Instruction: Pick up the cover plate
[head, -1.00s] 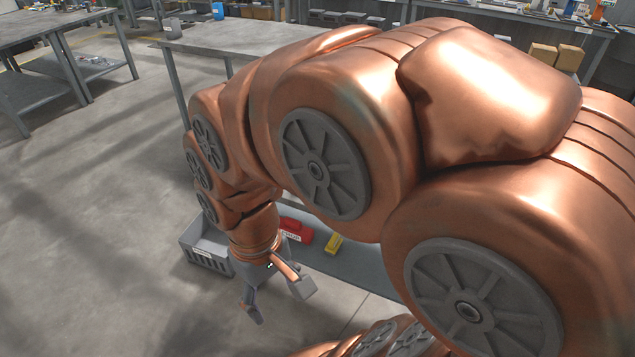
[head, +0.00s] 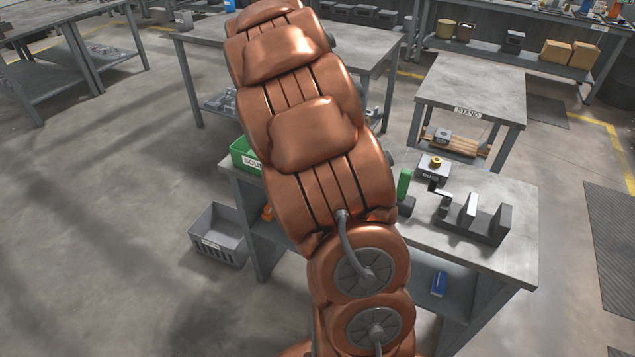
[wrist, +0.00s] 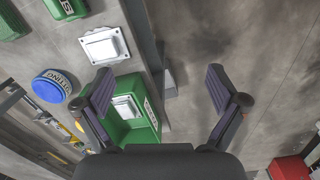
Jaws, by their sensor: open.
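In the wrist view a pale, square, plate-like part (wrist: 103,45) lies on the grey table. A second pale square part (wrist: 126,108) sits inside a green bin (wrist: 151,118). I cannot tell for certain which of them is the cover plate. My gripper (wrist: 160,88) is open and empty, with its left finger over the green bin and its right finger over bare floor. In the head view my arm hides the gripper; part of a green bin (head: 243,156) shows beside the arm.
The wrist view also shows a round blue container (wrist: 51,86) and a red box (wrist: 288,168). In the head view, a workbench (head: 500,255) carries a dark fixture (head: 473,218). A grey crate (head: 218,236) stands on the floor. A stand table (head: 480,85) is behind.

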